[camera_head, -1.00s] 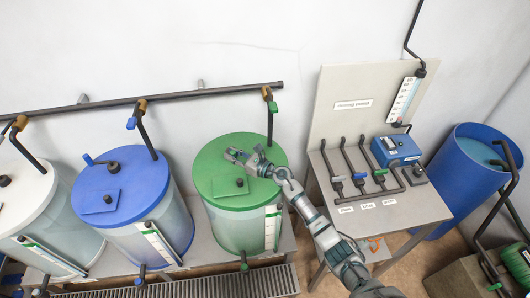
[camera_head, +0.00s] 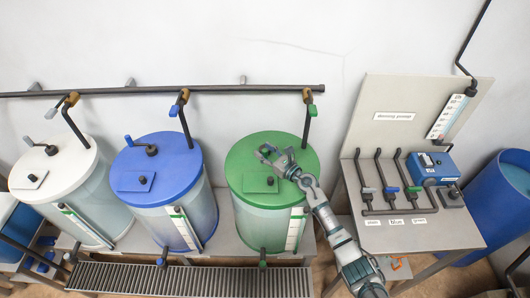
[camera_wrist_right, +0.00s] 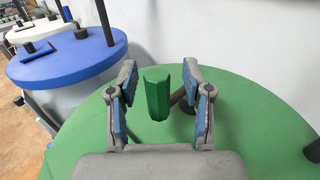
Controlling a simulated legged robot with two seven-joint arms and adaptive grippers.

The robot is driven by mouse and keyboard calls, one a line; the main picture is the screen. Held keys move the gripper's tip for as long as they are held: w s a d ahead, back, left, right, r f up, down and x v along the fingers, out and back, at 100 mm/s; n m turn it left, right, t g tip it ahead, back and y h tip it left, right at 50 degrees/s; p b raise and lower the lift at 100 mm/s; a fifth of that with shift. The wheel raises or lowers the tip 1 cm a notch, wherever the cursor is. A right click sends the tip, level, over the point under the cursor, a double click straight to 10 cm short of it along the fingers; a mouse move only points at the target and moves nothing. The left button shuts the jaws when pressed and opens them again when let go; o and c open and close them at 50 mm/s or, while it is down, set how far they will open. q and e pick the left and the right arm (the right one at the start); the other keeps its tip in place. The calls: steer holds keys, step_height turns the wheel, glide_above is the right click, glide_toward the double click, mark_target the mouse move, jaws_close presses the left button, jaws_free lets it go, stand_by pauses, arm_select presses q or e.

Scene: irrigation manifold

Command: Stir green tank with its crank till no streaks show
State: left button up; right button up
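The green tank (camera_head: 240,172) stands right of the blue tank in the head view, its green lid on top. My right gripper (camera_head: 268,152) is over the lid, with its fingers spread. In the right wrist view, the crank's green upright handle (camera_wrist_right: 156,92) stands between the two open fingers, with gaps visible on both sides. A dark crank rod shows partly behind the right finger. The tank's pale body shows below the lid, but any streaks in it are too small to tell. My left gripper is not in view.
The blue tank (camera_head: 178,165) and white tank (camera_head: 72,160) stand to the left. A dark pipe (camera_head: 230,88) runs along the wall, with a drop pipe behind the green tank. A dosing panel (camera_head: 390,115) and bench (camera_head: 440,232) stand close on the right. A floor grate (camera_head: 190,280) lies in front.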

steer(key=shift+f, duration=0.1)
steer(key=shift+s+d, duration=0.2)
steer(key=v, duration=1.1)
steer(key=shift+s+d, duration=0.1)
steer(key=shift+d, duration=0.15)
